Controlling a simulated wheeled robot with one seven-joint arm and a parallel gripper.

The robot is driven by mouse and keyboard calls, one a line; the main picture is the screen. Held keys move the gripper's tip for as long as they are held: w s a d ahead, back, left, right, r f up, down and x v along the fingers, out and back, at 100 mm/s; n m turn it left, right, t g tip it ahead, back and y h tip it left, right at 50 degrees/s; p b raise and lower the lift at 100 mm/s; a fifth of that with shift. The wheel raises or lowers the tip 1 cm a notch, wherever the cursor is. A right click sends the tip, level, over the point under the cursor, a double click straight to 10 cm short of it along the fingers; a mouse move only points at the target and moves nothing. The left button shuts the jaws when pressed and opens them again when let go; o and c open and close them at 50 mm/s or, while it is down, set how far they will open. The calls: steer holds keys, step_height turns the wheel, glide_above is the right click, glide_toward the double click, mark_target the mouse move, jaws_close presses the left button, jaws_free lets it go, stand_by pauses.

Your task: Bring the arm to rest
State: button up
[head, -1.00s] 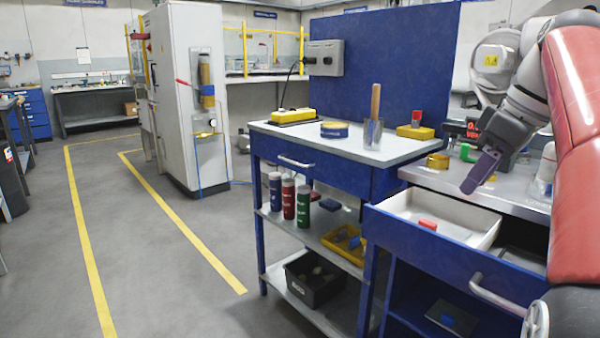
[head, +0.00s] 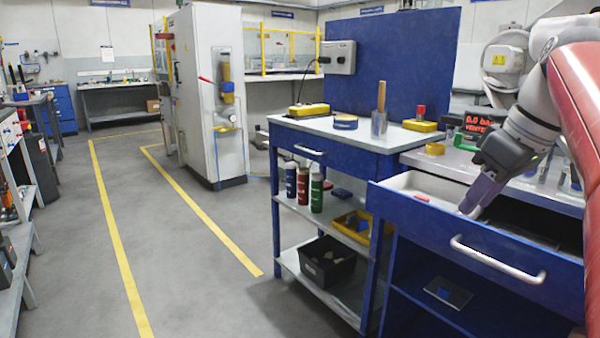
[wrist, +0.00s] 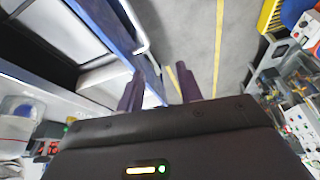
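My gripper (head: 470,208) hangs at the right of the head view, at the end of my red and white arm. It points down over the open blue drawer (head: 420,222). In the wrist view my gripper (wrist: 162,88) shows two purple fingers standing apart with nothing between them. The drawer's edge and handle (wrist: 138,28) lie beyond the fingers there, with the grey floor (wrist: 190,30) beside them. Whether the fingers touch the drawer I cannot tell.
A red block (head: 422,198) lies in the drawer. The blue cart (head: 330,168) stands left of it, with a brush (head: 380,112) and yellow items on top and several bottles (head: 303,186) below. A tall grey cabinet (head: 210,90) stands behind. The floor at left is clear.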

steer(key=s+a+f+m, duration=0.2)
steer(key=s+a+f, duration=0.2)
steer(key=f, duration=0.4)
steer(key=s+a+f+m+t+h, duration=0.1)
steer(key=s+a+f+m, duration=0.1)
steer(key=s+f, duration=0.3)
steer(key=s+a+f+m+h, duration=0.1)
steer(key=s+a+f, duration=0.3)
steer(key=f, duration=0.7)
steer(key=shift+s+a+m+t, duration=0.4)
steer(key=shift+a+m, duration=0.1)
steer(key=shift+a, duration=0.35)
